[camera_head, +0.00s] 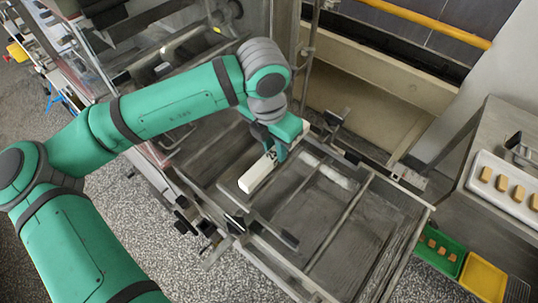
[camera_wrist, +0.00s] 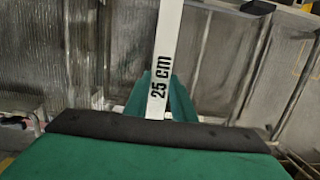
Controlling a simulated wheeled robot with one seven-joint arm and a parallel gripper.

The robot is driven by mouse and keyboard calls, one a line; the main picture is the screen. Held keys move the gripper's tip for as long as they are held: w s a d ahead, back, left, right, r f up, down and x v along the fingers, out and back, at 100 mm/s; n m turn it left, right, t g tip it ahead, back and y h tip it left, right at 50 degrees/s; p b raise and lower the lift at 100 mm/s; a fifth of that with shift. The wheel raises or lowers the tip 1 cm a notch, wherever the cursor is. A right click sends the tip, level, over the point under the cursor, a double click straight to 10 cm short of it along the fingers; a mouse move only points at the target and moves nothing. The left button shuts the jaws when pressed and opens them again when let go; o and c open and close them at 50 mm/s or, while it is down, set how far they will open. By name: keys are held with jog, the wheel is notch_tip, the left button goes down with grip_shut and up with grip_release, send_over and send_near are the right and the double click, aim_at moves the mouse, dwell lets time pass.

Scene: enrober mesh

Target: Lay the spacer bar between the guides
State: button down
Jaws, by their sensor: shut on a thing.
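The spacer bar (camera_head: 258,172) is a white bar with square ends, held over the left part of the metal frame. In the wrist view the bar (camera_wrist: 167,48) runs upward from my gripper and carries the print "25 cm". My gripper (camera_head: 277,150) is shut on the bar near its middle. Its green fingers show beside the bar in the wrist view (camera_wrist: 160,105). The frame (camera_head: 318,215) has a mesh floor and metal rails across it. I cannot tell which rails are the guides, nor whether the bar touches the frame.
At the right, a white tray (camera_head: 508,192) of small brown pieces stands on a metal table. Below it are a green crate (camera_head: 440,250) and a yellow crate (camera_head: 483,277). A yellow rail (camera_head: 430,22) runs along the back. A metal post stands behind my gripper.

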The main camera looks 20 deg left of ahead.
aim_at(269, 156)
jog(key=shift+w+a+f, duration=0.25)
jog(key=shift+a+f, duration=0.5)
jog(key=shift+f, duration=0.2)
jog(key=shift+w+a+f, duration=0.1)
jog(key=shift+a+f, duration=0.05)
jog(key=shift+f, duration=0.8)
jog(key=shift+a+f, duration=0.1)
jog(key=shift+f, duration=0.8)
jog(key=c, duration=1.5)
grip_release()
jog(key=shift+w+f, duration=0.1)
jog(key=shift+s+a+r, duration=0.1)
jog(key=shift+s+r, duration=0.25)
jog(key=shift+r, duration=1.65)
jog(key=shift+s+a+r, duration=0.1)
jog(key=shift+s+r, duration=0.2)
jog(key=shift+r, duration=1.75)
jog(key=shift+s+a+r, duration=0.1)
jog(key=shift+s+r, duration=0.25)
jog(key=shift+r, duration=1.65)
